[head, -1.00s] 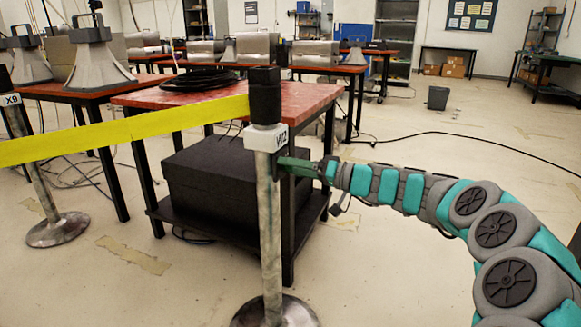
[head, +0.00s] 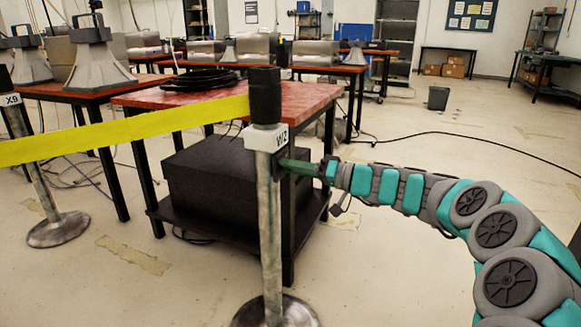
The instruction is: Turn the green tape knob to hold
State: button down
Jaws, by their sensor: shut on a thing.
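The metal post (head: 266,230) with a black top and a white tag reading W2 (head: 281,139) stands at the middle front. Yellow tape runs left from its head. My gripper (head: 290,164) reaches in from the right at the post's side, just below the tag, and is shut. A narrow green piece shows between the post and my wrist. The green tape knob itself is mostly hidden there, and I cannot make out its edges or its setting.
A red-topped table (head: 185,97) with coiled black cable (head: 200,79) and a large black box (head: 220,180) on its lower shelf stands behind the post. Another post (head: 45,190) tagged X9 is at the left. The floor to the right is largely clear.

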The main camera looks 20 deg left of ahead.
jog(key=shift+m, duration=0.3)
jog(key=m+p, duration=0.2)
jog(key=m, duration=0.1)
jog(key=shift+r+m, duration=0.15)
jog(key=shift+m, duration=0.15)
jog(key=m+p, duration=0.3)
jog(key=m, duration=0.1)
jog(key=shift+r+m, duration=0.1)
jog(key=shift+m, duration=0.2)
jog(key=m+p, duration=0.5)
jog(key=shift+m+p, duration=1.45)
jog(key=shift+m, duration=0.55)
jog(key=shift+f, duration=0.2)
jog(key=c, duration=0.5)
grip_release()
